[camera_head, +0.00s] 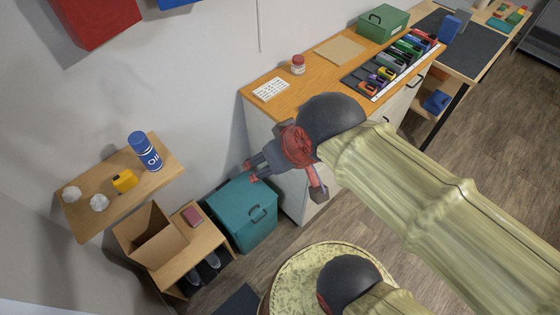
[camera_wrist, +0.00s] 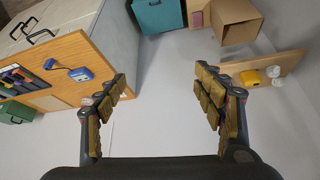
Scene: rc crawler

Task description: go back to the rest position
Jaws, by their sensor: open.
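My gripper (camera_head: 255,168) hangs in the air at the middle of the head view, in front of the wall and above the teal box (camera_head: 244,210). In the wrist view my gripper (camera_wrist: 163,85) has its two padded fingers wide apart, with nothing between them but pale wall or floor. It is open and empty. My arm reaches in from the lower right and hides part of the cabinet and floor.
A wooden bench (camera_head: 322,77) holds a jar (camera_head: 298,64), a green case (camera_head: 382,20) and several small coloured items. A wall shelf (camera_head: 88,217) carries a blue oil can (camera_head: 145,151) and a yellow object (camera_head: 124,181). An open cardboard box (camera_head: 150,235) stands below.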

